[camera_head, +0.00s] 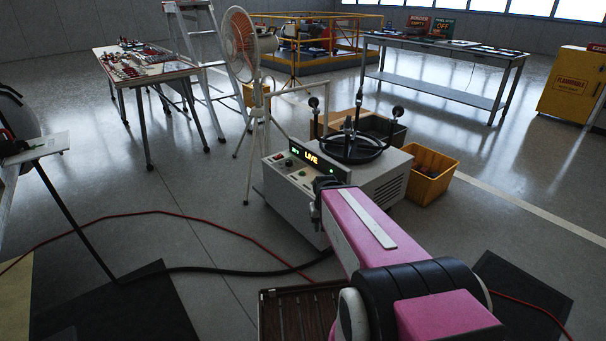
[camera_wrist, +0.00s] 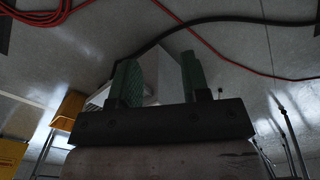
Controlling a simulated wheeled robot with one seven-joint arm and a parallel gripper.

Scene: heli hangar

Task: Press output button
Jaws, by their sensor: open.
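A pale power unit (camera_head: 350,180) stands on the floor at the centre of the head view. Its slanted front panel (camera_head: 294,174) has a lit display (camera_head: 311,158) reading LIVE, a red control (camera_head: 278,158) and several small knobs or buttons. Which one is the output button I cannot read. My pink arm reaches towards the unit's front from the lower right. My gripper (camera_wrist: 160,63) shows in the wrist view with two green fingers apart and nothing between them. A pale boxy shape, apparently the unit, lies beyond the fingers. Contact with the panel cannot be seen.
A fan (camera_head: 240,45) on a stand and a stepladder (camera_head: 205,75) stand behind the unit to the left. A yellow bin (camera_head: 430,177) is at its right. A black cable (camera_head: 220,271) and red hose (camera_head: 205,219) cross the floor. Tables (camera_head: 145,68) (camera_head: 440,86) stand farther back.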

